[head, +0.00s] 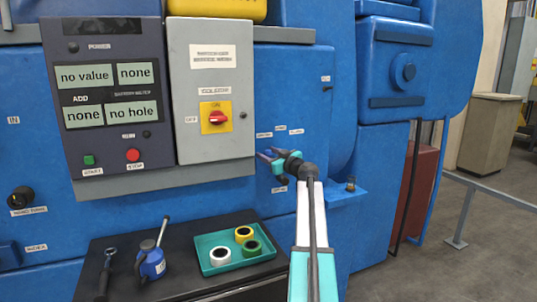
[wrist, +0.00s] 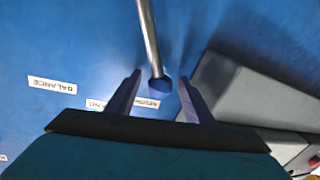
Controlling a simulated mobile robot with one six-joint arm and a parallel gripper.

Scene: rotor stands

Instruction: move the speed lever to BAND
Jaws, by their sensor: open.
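The speed lever (wrist: 149,40) shows in the wrist view as a thin metal rod with a dark blue tip. Its tip lies between my two fingers, close by the label that seems to read NEUTRAL (wrist: 146,102). The BAND label (wrist: 105,104) is to the left of it, partly hidden by my left finger. The BALANCE label (wrist: 52,85) is farther left. My gripper (wrist: 160,78) is open, with a finger on each side of the lever and gaps between. In the head view my gripper (head: 266,156) is at the blue machine front and I cannot make out the lever.
A grey switch box (head: 212,100) with a red knob and a dark display panel (head: 107,155) are left of my gripper. Below is a dark bench with a teal tray (head: 205,268) of tape rolls and a blue jack (head: 152,263). A grey box edge (wrist: 235,85) is close on the right.

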